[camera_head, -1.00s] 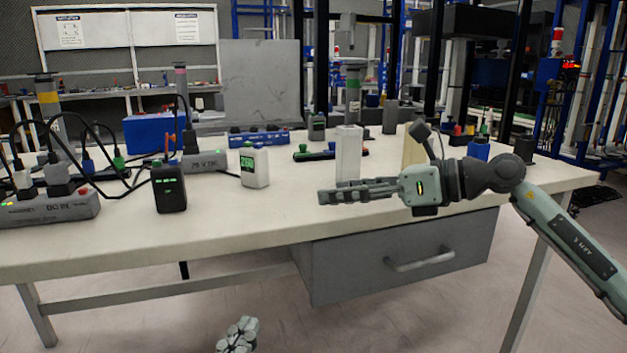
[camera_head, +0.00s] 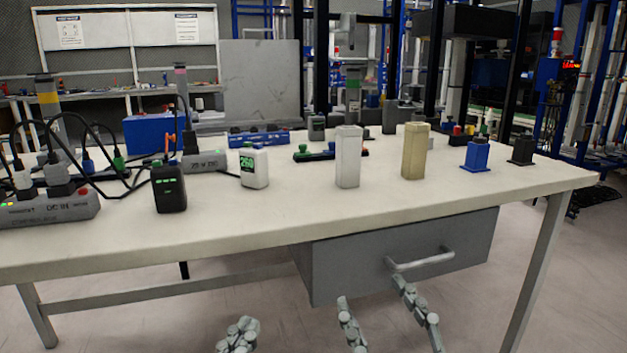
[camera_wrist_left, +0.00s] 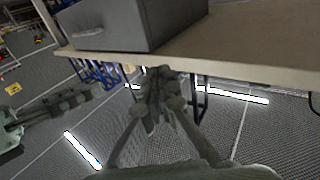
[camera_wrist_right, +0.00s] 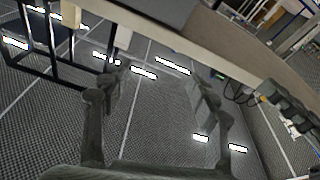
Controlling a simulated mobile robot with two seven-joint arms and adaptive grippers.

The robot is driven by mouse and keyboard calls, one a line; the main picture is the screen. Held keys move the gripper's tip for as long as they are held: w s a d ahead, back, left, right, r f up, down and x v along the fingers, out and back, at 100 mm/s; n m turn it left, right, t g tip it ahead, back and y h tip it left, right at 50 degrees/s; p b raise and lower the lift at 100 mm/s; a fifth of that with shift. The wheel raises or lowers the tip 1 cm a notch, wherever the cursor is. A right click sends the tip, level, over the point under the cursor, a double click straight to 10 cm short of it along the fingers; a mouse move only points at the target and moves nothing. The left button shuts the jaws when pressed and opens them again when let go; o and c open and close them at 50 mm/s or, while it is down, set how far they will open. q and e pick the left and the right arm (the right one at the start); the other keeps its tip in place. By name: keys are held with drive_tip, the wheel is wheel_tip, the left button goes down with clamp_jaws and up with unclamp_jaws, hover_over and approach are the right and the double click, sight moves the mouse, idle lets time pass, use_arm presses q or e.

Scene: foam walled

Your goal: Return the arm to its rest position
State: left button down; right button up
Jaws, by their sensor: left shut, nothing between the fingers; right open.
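My right gripper (camera_head: 371,290) is open and empty, below the table's front edge and in front of the drawer at the bottom of the head view. In the right wrist view its fingers (camera_wrist_right: 153,80) stand wide apart with nothing between them. My left gripper (camera_head: 238,336) is shut and empty, low at the bottom edge of the head view, left of the right one. In the left wrist view its fingers (camera_wrist_left: 160,88) are together. Both grippers are apart from the table and the objects on it.
The white table (camera_head: 280,222) carries a white block (camera_head: 348,160), a tan block (camera_head: 414,153), a blue connector (camera_head: 477,155), a black charger (camera_head: 168,188), a white charger (camera_head: 254,166) and a power strip (camera_head: 45,210). The grey drawer (camera_head: 345,270) hangs below. Floor in front is clear.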

use_arm(q)
drive_tip(key=a+f+g+y+p, duration=0.2)
drive_tip(key=a+f+g+p, duration=0.1)
drive_tip(key=f, duration=0.4)
drive_tip(key=a+f+g+y+p, duration=0.1)
drive_tip(key=a+f+g+p, duration=0.15)
drive_tip(key=f, duration=0.55)
use_arm(e)
drive_tip(key=s+d+f+m+g+h, duration=0.1)
drive_tip(key=d+f+m+g+h, duration=0.2)
drive_tip(key=f, duration=0.6)
drive_tip(key=s+d+f+m+g+h, duration=0.15)
drive_tip(key=d+f+g, duration=0.25)
drive_tip(key=f, duration=0.5)
use_arm(q)
drive_tip(key=s+a+f+n+g+y+p, duration=0.2)
drive_tip(key=s+a+f+g+y+p, duration=0.2)
drive_tip(key=s+a+f+g, duration=0.5)
drive_tip(key=s+a+f, duration=0.3)
drive_tip(key=f, duration=0.2)
drive_tip(key=shift+a+p, duration=0.15)
drive_tip(key=shift+p, duration=0.2)
use_arm(e)
drive_tip(key=s+d+f+g+h, duration=0.4)
drive_tip(key=s+d+f+g, duration=0.5)
drive_tip(key=f, duration=0.5)
drive_tip(key=s+d, duration=0.2)
drive_tip(key=shift+s+d+f, duration=0.3)
drive_tip(key=shift+s+d, duration=0.05)
drive_tip(key=shift+s, duration=0.05)
